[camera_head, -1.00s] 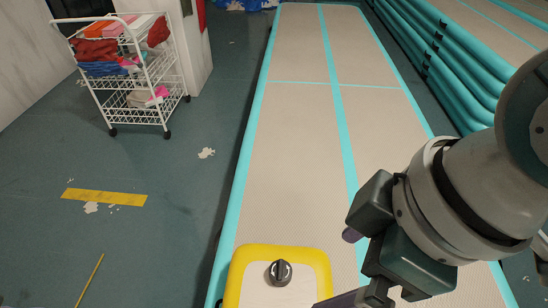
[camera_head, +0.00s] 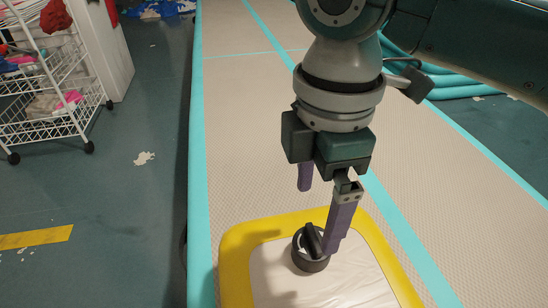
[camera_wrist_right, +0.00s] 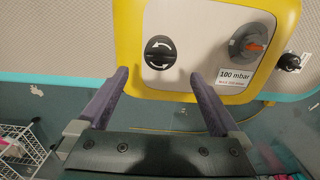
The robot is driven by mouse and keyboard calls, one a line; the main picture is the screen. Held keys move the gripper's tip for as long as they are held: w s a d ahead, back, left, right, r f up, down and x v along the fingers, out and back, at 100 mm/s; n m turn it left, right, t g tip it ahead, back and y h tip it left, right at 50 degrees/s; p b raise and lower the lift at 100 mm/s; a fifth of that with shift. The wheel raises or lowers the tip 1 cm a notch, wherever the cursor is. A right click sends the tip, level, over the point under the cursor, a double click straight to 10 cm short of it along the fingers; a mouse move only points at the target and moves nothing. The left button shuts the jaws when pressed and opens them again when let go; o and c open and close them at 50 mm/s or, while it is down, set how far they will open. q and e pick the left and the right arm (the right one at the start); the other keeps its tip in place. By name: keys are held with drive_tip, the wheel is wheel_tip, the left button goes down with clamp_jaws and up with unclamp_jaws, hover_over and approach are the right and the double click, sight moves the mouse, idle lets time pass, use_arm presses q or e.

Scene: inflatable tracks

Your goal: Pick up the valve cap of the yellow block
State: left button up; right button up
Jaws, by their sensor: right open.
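The yellow block (camera_head: 235,245) has a yellow rim and a pale top, and lies at the bottom of the head view, partly cut off. Its round black valve cap (camera_head: 311,248) has a raised bar across it. My right gripper (camera_head: 318,218) is open and empty, pointing down, with one finger overlapping the cap's right edge in the picture. In the right wrist view, the cap (camera_wrist_right: 160,52) shows white curved arrows and lies just beyond and between the fingertips (camera_wrist_right: 160,75). Contact cannot be told. The yellow rim (camera_wrist_right: 128,40) also shows there. My left gripper is out of view.
The block lies on a long beige track (camera_head: 255,120) with turquoise lines. The wrist view also shows a dark fitting with an orange centre (camera_wrist_right: 253,48) beside a "100 mbar" label (camera_wrist_right: 234,77). A white wire cart (camera_head: 45,110) stands at far left.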

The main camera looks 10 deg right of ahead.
sight(314, 237)
wheel_tip(314, 237, down, 4)
drive_tip(key=shift+s+d+b, duration=0.1)
drive_tip(key=shift+s+b, duration=0.05)
drive_tip(key=shift+b, duration=0.7)
wheel_tip(314, 237, down, 5)
drive_tip(key=b, duration=0.3)
drive_tip(key=shift+d, duration=0.15)
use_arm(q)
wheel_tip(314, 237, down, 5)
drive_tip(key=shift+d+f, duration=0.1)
use_arm(e)
drive_tip(key=shift+c, duration=0.4)
drive_tip(key=shift+r, duration=0.1)
drive_tip(key=c, duration=1.2)
drive_tip(key=shift+c, duration=0.2)
